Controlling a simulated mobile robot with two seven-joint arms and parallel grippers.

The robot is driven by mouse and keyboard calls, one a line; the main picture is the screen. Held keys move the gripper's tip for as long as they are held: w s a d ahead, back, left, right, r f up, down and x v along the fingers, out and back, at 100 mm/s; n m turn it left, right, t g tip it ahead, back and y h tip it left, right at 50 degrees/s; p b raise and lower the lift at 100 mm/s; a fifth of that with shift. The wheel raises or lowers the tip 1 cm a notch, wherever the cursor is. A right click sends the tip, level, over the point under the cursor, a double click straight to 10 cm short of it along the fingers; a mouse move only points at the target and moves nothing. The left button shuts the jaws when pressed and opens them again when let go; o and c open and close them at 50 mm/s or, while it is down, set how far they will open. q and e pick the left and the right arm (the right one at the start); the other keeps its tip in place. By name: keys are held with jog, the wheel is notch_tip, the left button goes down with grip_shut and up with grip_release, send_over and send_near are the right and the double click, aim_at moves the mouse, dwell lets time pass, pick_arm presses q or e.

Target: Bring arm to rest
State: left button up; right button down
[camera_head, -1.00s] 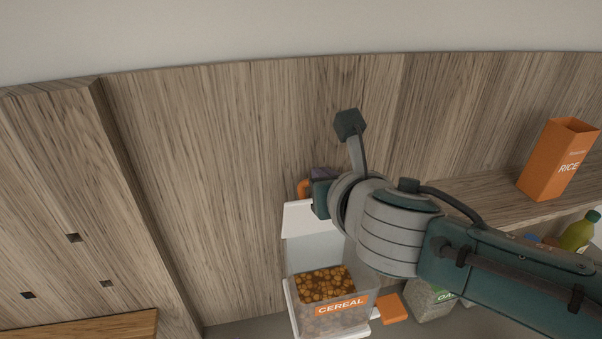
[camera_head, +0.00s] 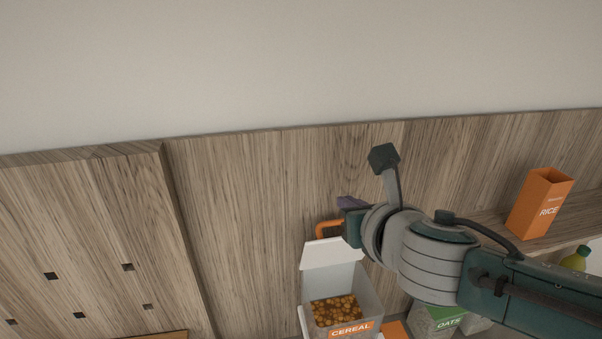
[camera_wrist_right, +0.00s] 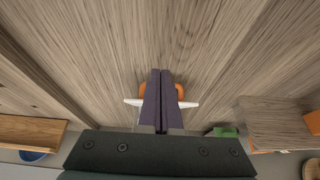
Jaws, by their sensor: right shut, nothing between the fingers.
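My right gripper (camera_head: 352,203) is shut and empty, with its dark purple fingers just above and right of an orange handle (camera_head: 325,227). In the right wrist view, the two fingers (camera_wrist_right: 160,100) lie side by side, and the orange handle (camera_wrist_right: 175,90) shows behind them. The handle is at the top of a cereal dispenser (camera_head: 330,253) with a white lid and a clear bin of cereal. My right forearm comes in from the right and hides part of the scene behind it. My left gripper is not in view.
A wood back panel (camera_head: 240,210) runs behind. An oats container (camera_head: 437,317) stands below my forearm. A panel with square holes (camera_head: 90,230) is at left.

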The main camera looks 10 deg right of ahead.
jog(key=s+d+r+m+g, duration=0.1)
jog(key=s+m+g, duration=0.3)
jog(key=s+m, duration=1.2)
jog(key=s+d+r+m+g, duration=0.1)
jog(key=s+m+g, duration=0.4)
jog(key=s+m, duration=1.2)
jog(key=shift+s+d+m+g, duration=0.15)
jog(key=shift+d+m+g, duration=0.15)
jog(key=shift+d+m, duration=0.25)
